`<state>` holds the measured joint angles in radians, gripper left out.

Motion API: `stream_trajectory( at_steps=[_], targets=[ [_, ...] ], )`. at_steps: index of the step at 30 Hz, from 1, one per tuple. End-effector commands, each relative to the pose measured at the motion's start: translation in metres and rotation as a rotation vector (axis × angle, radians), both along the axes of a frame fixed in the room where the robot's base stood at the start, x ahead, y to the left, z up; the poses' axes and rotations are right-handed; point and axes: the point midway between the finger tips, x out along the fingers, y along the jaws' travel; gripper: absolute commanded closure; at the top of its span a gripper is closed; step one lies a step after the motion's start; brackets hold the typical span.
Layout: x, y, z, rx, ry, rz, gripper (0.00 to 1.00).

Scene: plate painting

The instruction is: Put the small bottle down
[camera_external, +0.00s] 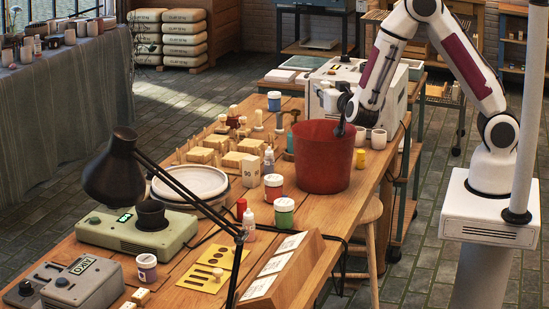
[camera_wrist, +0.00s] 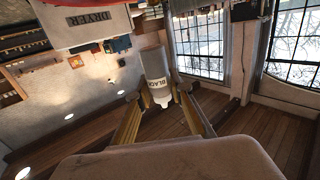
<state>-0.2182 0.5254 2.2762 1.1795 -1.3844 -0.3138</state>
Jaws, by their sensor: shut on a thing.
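In the wrist view my gripper (camera_wrist: 160,98) is shut on a small pale bottle (camera_wrist: 158,68) with a label reading BLACK. The bottle sits between my two yellowish fingers, with its white end toward the camera. In the external view my wrist runs down behind the red bucket (camera_external: 323,160), which hides my fingers and the held bottle. I cannot tell whether the bottle touches any surface.
A white box marked DRYER (camera_wrist: 92,20) is near my gripper. The wooden table (camera_external: 318,232) also carries several paint jars, such as a green-banded one (camera_external: 284,213), small bottles (camera_external: 249,224), a round white dish (camera_external: 190,181) and a black lamp (camera_external: 113,170).

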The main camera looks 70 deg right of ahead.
Motion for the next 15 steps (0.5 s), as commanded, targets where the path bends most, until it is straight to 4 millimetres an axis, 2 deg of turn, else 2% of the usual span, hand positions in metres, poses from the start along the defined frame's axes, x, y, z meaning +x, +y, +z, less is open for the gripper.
stream_trajectory(
  at_steps=[15],
  targets=[
    [0.000,0.000,-0.040,-0.001,0.003,0.001,1.00]
  ],
)
